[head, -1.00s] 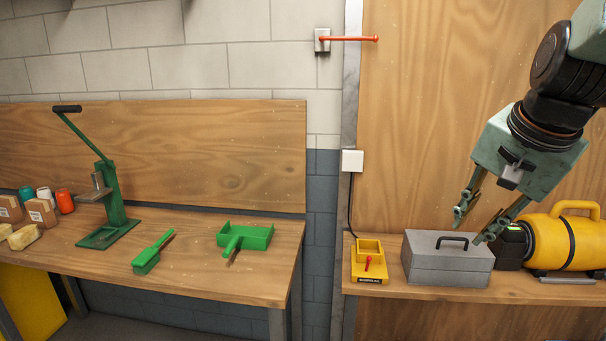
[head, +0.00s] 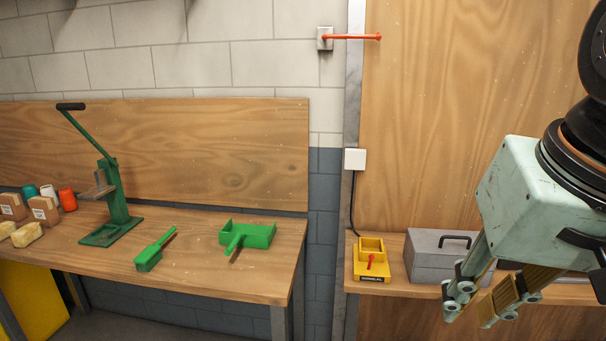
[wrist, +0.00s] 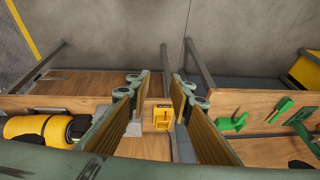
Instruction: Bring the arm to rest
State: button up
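My gripper (head: 468,306) is at the lower right of the head view, in front of the right bench and the grey toolbox. Its two fingers are spread apart with nothing between them. In the wrist view my gripper (wrist: 158,90) also shows open, with bare space between the finger pads. My arm comes in from the right edge of the head view and covers part of the right bench.
A grey toolbox (head: 424,262) and a yellow charger-like box (head: 371,266) stand on the right bench. A yellow machine (wrist: 42,130) shows in the wrist view.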

jog(key=s+a+f+n, duration=0.1)
jog(key=s+f+n, duration=0.1)
jog(key=s, duration=0.5)
jog(key=shift+s+a+n, duration=0.15)
jog(key=shift+a+n, duration=0.05)
jog(key=shift+n, duration=0.1)
dwell(0.9)
